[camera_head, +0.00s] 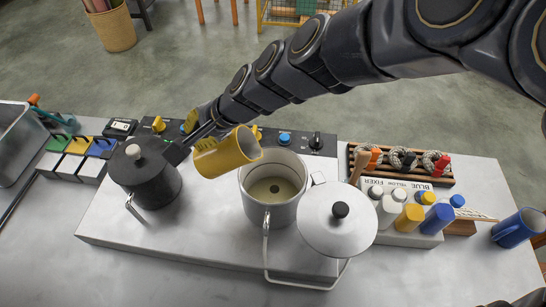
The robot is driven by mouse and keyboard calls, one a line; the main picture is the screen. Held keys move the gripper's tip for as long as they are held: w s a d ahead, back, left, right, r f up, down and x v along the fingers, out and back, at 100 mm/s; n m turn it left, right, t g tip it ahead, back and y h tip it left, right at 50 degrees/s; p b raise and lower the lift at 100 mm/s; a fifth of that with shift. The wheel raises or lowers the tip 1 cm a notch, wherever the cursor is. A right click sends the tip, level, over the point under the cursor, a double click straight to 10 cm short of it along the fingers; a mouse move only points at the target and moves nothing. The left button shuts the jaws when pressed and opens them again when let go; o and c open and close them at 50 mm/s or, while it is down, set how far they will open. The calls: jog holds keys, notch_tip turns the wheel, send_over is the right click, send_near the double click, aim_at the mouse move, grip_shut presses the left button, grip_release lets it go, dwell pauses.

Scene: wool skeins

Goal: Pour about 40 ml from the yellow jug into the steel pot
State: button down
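The yellow jug (222,154) is held up by my gripper (205,130), which is around its left side near the handle. The jug is tilted, with its mouth facing right toward the open steel pot (268,213). The jug's mouth is at the upper left of the pot's rim. No stream of liquid shows between them. The pot holds some pale liquid with a darker patch at its bottom. The fingertips are partly hidden by the jug and the arm.
A dark lidded pot (148,182) stands left of the jug. A steel lid (338,220) with a black knob is right of the steel pot. Several bottles (410,214) stand in a white holder farther right. A blue mug (518,228) is at the far right.

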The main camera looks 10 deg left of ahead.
jog(key=shift+w+a+f+h+p, duration=0.15)
jog(key=shift+h+p, duration=0.15)
jog(key=shift+h, duration=0.3)
jog(key=shift+s+a+r+h+p, duration=0.15)
jog(key=shift+h+p, duration=0.1)
jog(key=shift+h, duration=0.35)
jog(key=shift+w+a+f+n+h, duration=0.1)
jog(key=shift+f+n+h, duration=0.05)
jog(key=shift+n+h, duration=0.2)
jog(key=a+f+t+h+p, duration=0.1)
jog(key=a+f+h+p, duration=0.2)
jog(key=h, duration=0.5)
jog(key=shift+a+f+n+p, duration=0.35)
jog(key=shift+f+n+p, duration=0.1)
jog(key=shift+f, duration=0.6)
dwell(0.5)
